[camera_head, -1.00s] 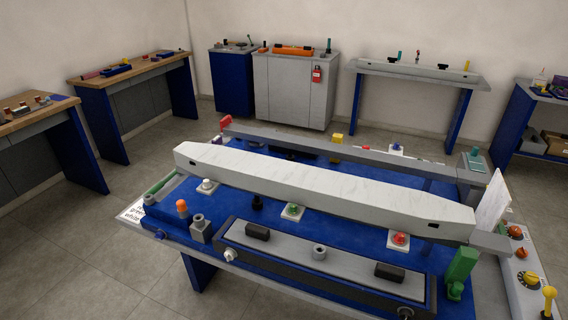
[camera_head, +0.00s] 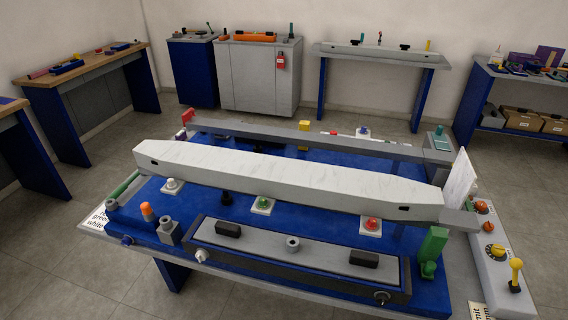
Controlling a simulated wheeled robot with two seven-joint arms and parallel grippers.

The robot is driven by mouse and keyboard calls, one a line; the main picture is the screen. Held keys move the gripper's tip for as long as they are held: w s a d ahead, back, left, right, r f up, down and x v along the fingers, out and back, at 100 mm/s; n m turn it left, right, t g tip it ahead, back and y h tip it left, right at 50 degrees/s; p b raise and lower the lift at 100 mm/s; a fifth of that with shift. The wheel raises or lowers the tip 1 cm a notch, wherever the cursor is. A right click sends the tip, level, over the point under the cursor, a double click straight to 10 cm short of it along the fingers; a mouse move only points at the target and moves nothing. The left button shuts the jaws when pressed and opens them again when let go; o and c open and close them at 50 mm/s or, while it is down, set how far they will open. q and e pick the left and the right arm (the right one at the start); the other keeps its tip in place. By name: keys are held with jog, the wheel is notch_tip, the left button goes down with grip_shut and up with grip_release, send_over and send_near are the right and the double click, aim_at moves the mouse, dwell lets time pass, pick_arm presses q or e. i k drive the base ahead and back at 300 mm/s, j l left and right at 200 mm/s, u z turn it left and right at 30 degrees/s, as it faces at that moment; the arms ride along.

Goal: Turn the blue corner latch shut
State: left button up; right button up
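The blue work cart (camera_head: 330,222) fills the middle of the view, with a long pale beam (camera_head: 290,180) across it. An upright green part (camera_head: 432,246) is at the near right corner. A red part (camera_head: 187,116) is at the far left corner, and an orange-topped peg (camera_head: 147,211) is near the near left corner. Neither of my grippers is in view.
A control panel (camera_head: 490,250) with orange and yellow knobs is at the cart's right, beside an upright white sheet (camera_head: 457,180). A grey tray (camera_head: 300,257) lies along the near edge. Benches and cabinets (camera_head: 258,80) line the walls. Floor is clear at the left.

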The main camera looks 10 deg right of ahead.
aim_at(127, 240)
jog(key=i+z, duration=0.2)
jog(key=i, duration=0.6)
jog(key=u, duration=1.55)
